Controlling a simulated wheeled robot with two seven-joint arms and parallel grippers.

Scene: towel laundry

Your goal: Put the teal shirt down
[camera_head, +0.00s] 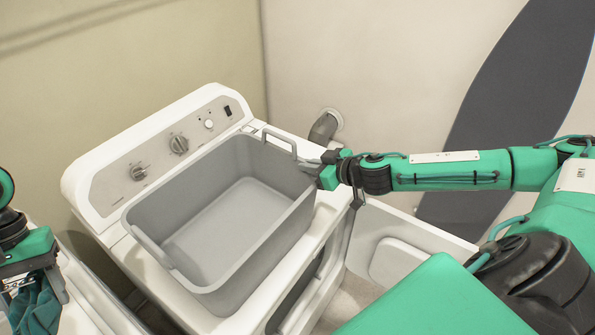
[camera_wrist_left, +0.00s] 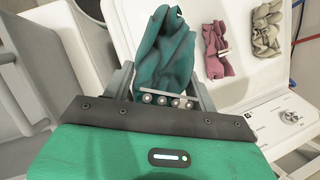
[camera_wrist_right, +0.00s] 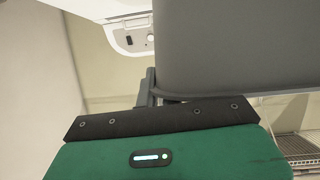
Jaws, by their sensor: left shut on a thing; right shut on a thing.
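The teal shirt (camera_wrist_left: 163,52) hangs crumpled from my left gripper (camera_wrist_left: 162,88), which is shut on it. In the head view the teal shirt (camera_head: 35,306) shows at the lower left corner, below my left gripper (camera_head: 32,275), over or near a white surface. I cannot tell whether the shirt touches that surface. My right gripper (camera_head: 318,168) is shut on the right side of the grey basket (camera_head: 290,222), near its rim. The basket is empty and sits on the white machine. In the right wrist view the basket wall (camera_wrist_right: 230,50) hides part of the fingers.
A pink cloth (camera_wrist_left: 217,50) and a beige cloth (camera_wrist_left: 266,28) lie on the white surface beside the shirt in the left wrist view. The white machine (camera_head: 105,205) has a knob panel behind the basket. A wire rack (camera_wrist_right: 297,150) shows at the right wrist view's edge.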

